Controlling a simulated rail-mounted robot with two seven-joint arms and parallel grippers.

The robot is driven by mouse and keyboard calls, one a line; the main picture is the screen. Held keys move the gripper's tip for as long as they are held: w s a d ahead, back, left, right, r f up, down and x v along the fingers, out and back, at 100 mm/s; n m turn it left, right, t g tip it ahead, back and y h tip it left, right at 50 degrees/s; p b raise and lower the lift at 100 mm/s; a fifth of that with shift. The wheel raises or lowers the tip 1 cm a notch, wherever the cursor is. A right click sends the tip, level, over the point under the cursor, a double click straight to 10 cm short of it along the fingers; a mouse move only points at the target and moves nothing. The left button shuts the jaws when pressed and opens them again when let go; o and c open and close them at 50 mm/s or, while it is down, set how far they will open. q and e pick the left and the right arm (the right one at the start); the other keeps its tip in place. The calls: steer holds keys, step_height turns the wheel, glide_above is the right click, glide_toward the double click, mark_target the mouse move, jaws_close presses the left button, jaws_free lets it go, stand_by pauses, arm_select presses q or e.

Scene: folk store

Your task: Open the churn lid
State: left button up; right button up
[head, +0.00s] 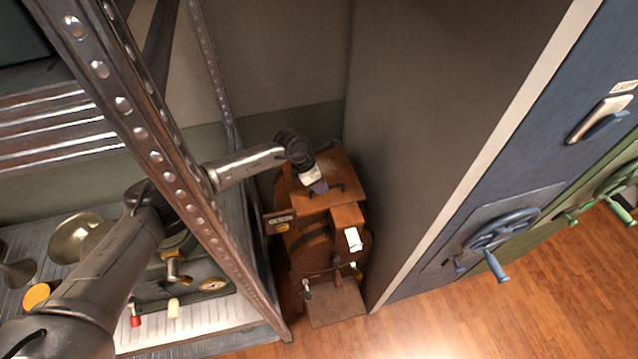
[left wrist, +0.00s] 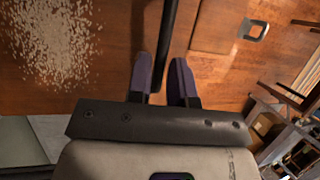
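The wooden churn (head: 330,262) stands on the floor between the metal rack and a grey wall. Its brown lid top (head: 343,168) appears closed, with a dark bar handle on it. My left gripper (head: 318,188) is over the lid, at this handle. In the left wrist view, the dark bar (left wrist: 172,45) runs between the two purple fingers of my left gripper (left wrist: 162,72). The fingers stand apart, with narrow gaps seeming to show beside the bar; firm contact is not visible. A metal catch (left wrist: 253,29) sits on a raised wooden block. My right gripper is not in view.
A metal rack post (head: 160,150) stands close beside my left arm. A shelf with a brass horn (head: 80,238) lies left. The grey wall (head: 415,130) is close right of the churn. A blue cabinet with a handwheel (head: 500,232) stands farther right, above open floor.

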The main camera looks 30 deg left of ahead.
arm_select(q)
jaws_close()
